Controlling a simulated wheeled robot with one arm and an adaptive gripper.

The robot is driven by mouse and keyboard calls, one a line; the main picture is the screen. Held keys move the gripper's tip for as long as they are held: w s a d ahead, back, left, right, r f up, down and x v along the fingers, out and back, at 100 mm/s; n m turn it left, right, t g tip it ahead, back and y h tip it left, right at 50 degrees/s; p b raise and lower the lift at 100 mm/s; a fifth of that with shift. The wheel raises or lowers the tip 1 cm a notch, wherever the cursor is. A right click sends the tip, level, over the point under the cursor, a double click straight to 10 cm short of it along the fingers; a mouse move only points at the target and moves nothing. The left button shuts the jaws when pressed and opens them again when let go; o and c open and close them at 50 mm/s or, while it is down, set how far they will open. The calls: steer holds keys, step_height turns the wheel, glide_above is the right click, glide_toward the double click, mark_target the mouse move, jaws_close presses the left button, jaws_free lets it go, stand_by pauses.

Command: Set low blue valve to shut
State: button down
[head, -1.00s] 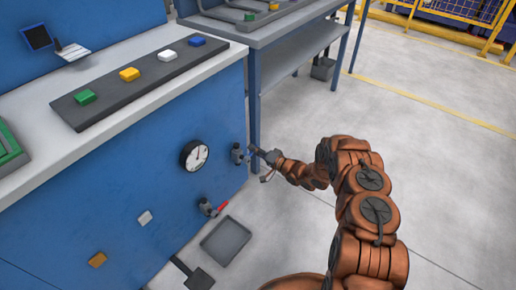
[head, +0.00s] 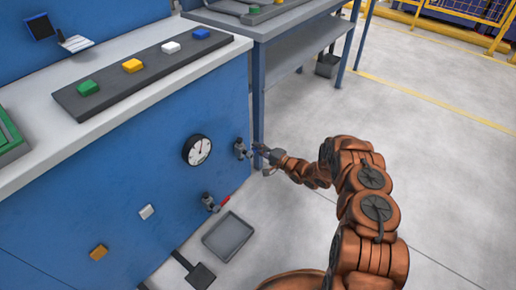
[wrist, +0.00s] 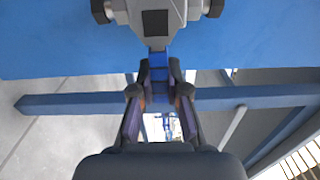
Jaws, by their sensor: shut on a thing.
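The blue valve's grey body (head: 239,149) is on the right side of the blue cabinet front, right of the gauge. It also shows at the top of the wrist view (wrist: 156,18). Its blue handle (wrist: 159,60) points from the body towards my gripper. My gripper (head: 259,151) is at the valve in the head view. In the wrist view my gripper's fingers (wrist: 159,78) are on both sides of the handle and shut on it. The fingers hide part of the handle.
A red-handled valve (head: 211,202) is lower on the cabinet front. The round gauge (head: 197,150) is left of the blue valve. A grey tray (head: 228,237) lies on the floor below. A grey table (head: 285,20) with blue legs stands behind. Floor on the right is clear.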

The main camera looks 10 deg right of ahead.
steer(key=c, duration=1.1)
jaws_free()
steer(key=shift+c, duration=0.2)
steer(key=shift+d, duration=0.1)
steer(key=v, duration=1.2)
